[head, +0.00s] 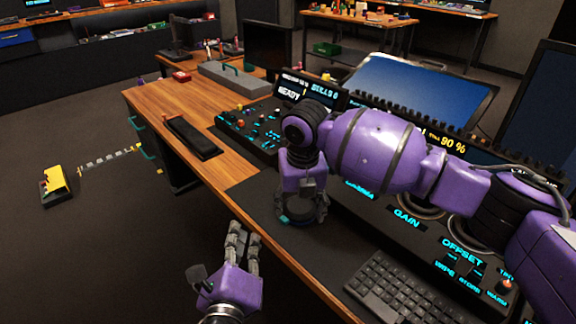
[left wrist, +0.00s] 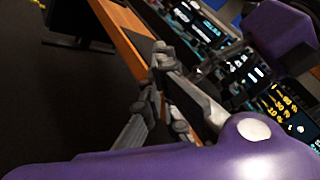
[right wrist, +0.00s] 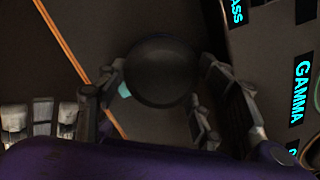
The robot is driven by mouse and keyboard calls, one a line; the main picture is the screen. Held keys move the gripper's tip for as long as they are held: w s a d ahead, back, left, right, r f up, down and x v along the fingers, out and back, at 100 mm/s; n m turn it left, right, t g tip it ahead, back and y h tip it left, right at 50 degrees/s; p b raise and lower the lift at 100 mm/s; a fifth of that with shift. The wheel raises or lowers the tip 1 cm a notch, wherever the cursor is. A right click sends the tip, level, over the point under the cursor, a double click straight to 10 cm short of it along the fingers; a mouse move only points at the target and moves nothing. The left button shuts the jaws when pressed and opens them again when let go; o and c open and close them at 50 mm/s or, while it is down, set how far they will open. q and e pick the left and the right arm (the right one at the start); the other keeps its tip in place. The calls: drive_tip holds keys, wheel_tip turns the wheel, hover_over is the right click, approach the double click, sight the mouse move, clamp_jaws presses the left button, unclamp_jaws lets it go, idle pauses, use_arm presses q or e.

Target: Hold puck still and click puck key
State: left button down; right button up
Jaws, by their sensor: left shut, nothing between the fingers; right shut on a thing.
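The puck (right wrist: 160,72) is a dark, round thing on the dark desk mat, seen from above in the right wrist view. A small teal patch (right wrist: 124,90), perhaps its key, shows at its left edge. My right gripper (right wrist: 152,108) is shut on the puck, with fingers on both sides of it. In the head view my right gripper (head: 302,208) points down at the mat, and its fingers hide most of the puck. My left gripper (head: 244,235) is shut and empty beside the desk's front edge, left of the right gripper. Its closed fingers (left wrist: 158,75) also show in the left wrist view.
A keyboard (head: 405,292) lies right of the puck. Lit control panels with labels such as GAIN (head: 406,218) stand behind it. A black wrist rest (head: 193,138) lies farther left on the wooden desk (head: 150,110). The dark mat (head: 262,195) is bare left of the puck.

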use_arm(q)
drive_tip(key=s+r, duration=0.3)
drive_tip(key=s, duration=0.5)
drive_tip(key=shift+r, duration=0.25)
idle(0.4)
use_arm(e)
drive_tip(key=o, duration=1.1)
drive_tip(key=shift+r, duration=0.15)
drive_tip(key=r, duration=0.4)
drive_tip(key=s+r, duration=0.1)
drive_tip(key=r, duration=0.6)
drive_tip(key=shift+s+d+r, duration=0.1)
drive_tip(key=shift+s+r, duration=0.1)
drive_tip(key=shift+r, duration=0.15)
drive_tip(key=shift+o, duration=0.6)
